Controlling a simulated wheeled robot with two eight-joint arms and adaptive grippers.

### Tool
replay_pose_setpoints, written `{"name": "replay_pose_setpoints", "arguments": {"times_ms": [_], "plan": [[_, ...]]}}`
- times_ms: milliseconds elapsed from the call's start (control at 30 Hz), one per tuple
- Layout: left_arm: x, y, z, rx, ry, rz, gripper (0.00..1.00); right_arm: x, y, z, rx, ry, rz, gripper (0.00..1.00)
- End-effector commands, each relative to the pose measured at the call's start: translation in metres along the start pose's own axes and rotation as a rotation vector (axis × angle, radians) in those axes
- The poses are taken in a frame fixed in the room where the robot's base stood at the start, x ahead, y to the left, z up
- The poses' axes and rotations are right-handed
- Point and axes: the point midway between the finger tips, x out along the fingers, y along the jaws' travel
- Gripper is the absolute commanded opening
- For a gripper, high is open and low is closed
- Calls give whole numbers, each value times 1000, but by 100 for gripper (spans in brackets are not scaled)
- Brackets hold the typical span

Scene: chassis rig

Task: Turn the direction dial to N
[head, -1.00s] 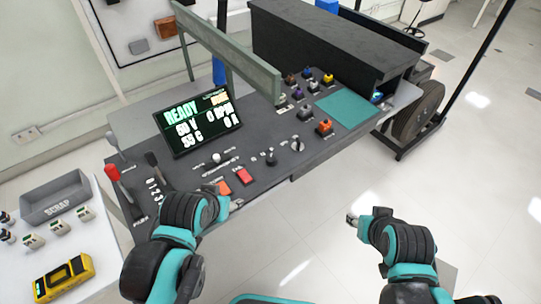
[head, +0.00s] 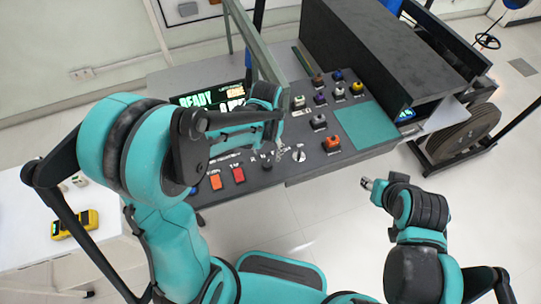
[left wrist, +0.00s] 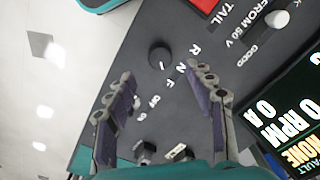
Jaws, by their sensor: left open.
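The direction dial (left wrist: 159,57) is a round black knob with a small pale mark, beside the white letters R, N and F on the dark panel. I cannot tell surely which letter the mark points to. In the head view the dial (head: 267,165) lies between the red button and a silver knob, partly crowded by my left arm. My left gripper (left wrist: 160,73) is open and empty above the panel, its fingers on either side of the dial's area, not visibly touching it. My right gripper (head: 367,183) hangs over the floor, right of the panel; its jaw state is unclear.
Orange (head: 215,182) and red (head: 238,174) buttons sit left of the dial, the silver knob (head: 298,153) right. Several coloured switches stand farther right. The READY screen (head: 205,98) is partly hidden by my left arm. A large black housing (head: 370,55) stands behind.

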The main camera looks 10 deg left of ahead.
Motion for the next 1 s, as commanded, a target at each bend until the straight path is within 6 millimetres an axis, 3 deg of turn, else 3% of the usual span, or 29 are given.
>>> {"name": "replay_pose_setpoints", "arguments": {"times_ms": [200,400,767,967,1000], "plan": [[40,0,-1,0,1,0,54,14,0,11,0,0,0,40],[64,0,0,0,2,0,54,22,0,16,0,0,0,40],[70,0,0,0,2,0,54,22,0,16,0,0,0,40],[70,0,0,0,2,0,6,22,0,16,0,0,0,40],[70,0,0,0,2,0,4,23,0,16,0,0,0,40]]}}
